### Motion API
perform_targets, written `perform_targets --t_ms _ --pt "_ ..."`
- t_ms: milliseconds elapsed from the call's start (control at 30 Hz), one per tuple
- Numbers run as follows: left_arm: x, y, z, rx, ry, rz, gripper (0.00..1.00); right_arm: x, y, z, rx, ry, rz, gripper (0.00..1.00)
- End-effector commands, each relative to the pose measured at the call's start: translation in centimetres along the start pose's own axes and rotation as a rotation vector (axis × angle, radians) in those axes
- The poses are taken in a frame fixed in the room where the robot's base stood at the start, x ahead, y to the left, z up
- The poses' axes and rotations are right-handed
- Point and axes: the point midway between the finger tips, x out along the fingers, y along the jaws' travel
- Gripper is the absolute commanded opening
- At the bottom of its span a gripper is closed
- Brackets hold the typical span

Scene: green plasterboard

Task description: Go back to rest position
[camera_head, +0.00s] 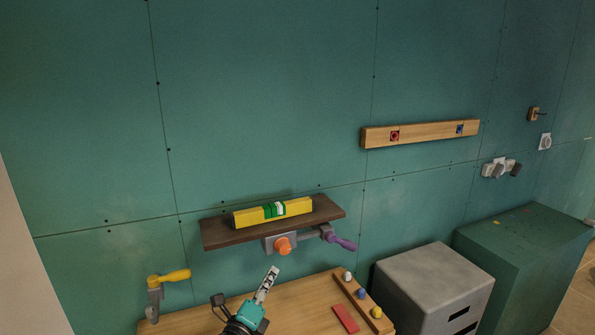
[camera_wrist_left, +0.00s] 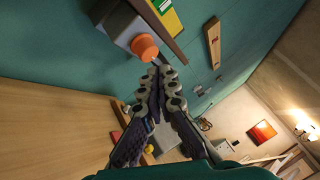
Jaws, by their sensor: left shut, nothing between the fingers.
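My left gripper (camera_head: 267,284) is at the bottom middle of the head view, over the wooden table (camera_head: 205,318) and below the dark shelf (camera_head: 222,233). Its fingers are shut with nothing between them; they also show closed together in the left wrist view (camera_wrist_left: 158,75). The orange knob (camera_head: 284,246) under the shelf is just above the fingertips in the head view. In the left wrist view that knob (camera_wrist_left: 144,46) appears beside the fingertips, and I cannot tell that they touch. My right gripper is not in view.
A yellow level (camera_head: 290,208) lies on the shelf. A purple handle (camera_head: 342,242) is right of the knob, a yellow handle (camera_head: 174,276) at left. A red block (camera_head: 345,318) and a rail with coloured balls (camera_head: 361,294) are on the table. Grey (camera_head: 425,275) and green (camera_head: 520,255) boxes stand at right.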

Motion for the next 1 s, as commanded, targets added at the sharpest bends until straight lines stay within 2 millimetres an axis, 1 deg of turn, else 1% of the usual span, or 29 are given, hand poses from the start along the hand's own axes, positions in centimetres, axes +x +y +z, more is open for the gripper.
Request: perform_targets --t_ms 33,67,100,167,200,267,300,333,367,400,433,467,500,567,600,700,800,833,900,1000 --pt "-0.9 -0.2 1.9 -0.1 -0.056 0.044 0.0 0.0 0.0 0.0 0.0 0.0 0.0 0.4" --pt "-1.5 -0.1 3.1 -0.177 -0.098 0.077 0.0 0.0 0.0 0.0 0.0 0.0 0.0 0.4" --pt "-2.5 0.2 4.7 -0.289 -0.157 0.122 0.0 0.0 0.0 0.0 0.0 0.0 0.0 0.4" --pt "-4.4 0.9 6.7 -0.468 -0.249 0.194 0.0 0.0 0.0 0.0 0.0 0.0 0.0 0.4" --pt "-6.0 1.5 7.7 -0.588 -0.31 0.242 0.0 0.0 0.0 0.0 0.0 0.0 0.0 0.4" --pt "-8.5 2.5 8.5 -0.77 -0.4 0.313 0.0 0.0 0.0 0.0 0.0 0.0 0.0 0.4" --pt "-10.3 3.3 8.7 -0.89 -0.461 0.362 0.0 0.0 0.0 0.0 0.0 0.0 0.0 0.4" --pt "-11.8 3.9 8.7 -0.978 -0.506 0.399 0.0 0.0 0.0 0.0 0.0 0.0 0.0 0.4" --pt "-13.3 4.5 8.4 -1.068 -0.551 0.436 0.0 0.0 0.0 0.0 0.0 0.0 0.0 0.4" --pt "-15.4 5.2 7.8 -1.185 -0.611 0.487 0.0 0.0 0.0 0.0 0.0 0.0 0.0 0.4" --pt "-17.0 5.7 7.2 -1.271 -0.655 0.525 0.0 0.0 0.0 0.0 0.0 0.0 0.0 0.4" --pt "-18.6 6.1 6.5 -1.355 -0.698 0.564 0.0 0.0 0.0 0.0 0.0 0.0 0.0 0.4" --pt "-20.6 6.6 5.3 -1.458 -0.753 0.615 0.0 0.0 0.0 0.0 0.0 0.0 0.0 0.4" --pt "-23.4 7.1 3.4 -1.597 -0.828 0.688 0.0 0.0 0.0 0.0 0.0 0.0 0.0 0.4" --pt "-25.1 7.3 2.1 -1.677 -0.872 0.734 0.0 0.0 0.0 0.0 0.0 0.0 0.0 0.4" --pt "-28.3 7.4 -0.6 -1.827 -0.961 0.829 0.0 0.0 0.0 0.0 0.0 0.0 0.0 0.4" --pt "-30.1 7.3 -2.4 -1.912 -1.013 0.889 0.0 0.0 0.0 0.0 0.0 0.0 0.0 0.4" --pt "-30.4 7.2 -2.7 -1.927 -1.022 0.901 0.0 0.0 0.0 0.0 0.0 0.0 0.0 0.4" --pt "-30.8 7.2 -3.1 -1.945 -1.034 0.915 0.0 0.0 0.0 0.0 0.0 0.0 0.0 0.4" --pt "-30.9 7.2 -3.2 -1.95 -1.038 0.918 0.0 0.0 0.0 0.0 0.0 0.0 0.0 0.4"
